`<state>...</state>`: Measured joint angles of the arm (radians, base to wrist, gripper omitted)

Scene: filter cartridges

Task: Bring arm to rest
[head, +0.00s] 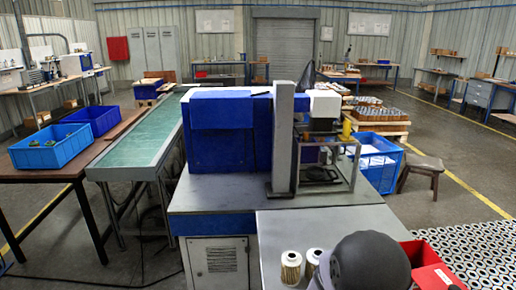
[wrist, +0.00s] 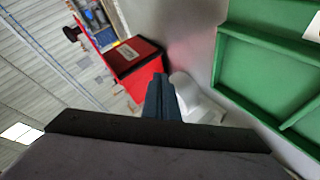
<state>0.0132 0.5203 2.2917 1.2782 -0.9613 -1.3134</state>
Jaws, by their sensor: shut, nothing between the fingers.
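My gripper (wrist: 161,80) shows in the wrist view as two dark fingers pressed together, with nothing between them. Its tips point toward a grey surface, with a red box (wrist: 142,66) to the left and a green tray (wrist: 222,72) to the right. I cannot tell the distance to either, and the view is strongly tilted. In the head view the fingers are not seen. Two filter cartridges (head: 291,268) (head: 312,262) with white tops stand upright on the grey table (head: 278,228), left of a dark rounded part of my arm.
A rounded white thing (wrist: 195,98) lies just right of the fingers in the wrist view. The red box (head: 432,265) also shows at the table's right in the head view. A blue machine (head: 230,130) and a grey post (head: 283,140) stand behind. The table's back strip is clear.

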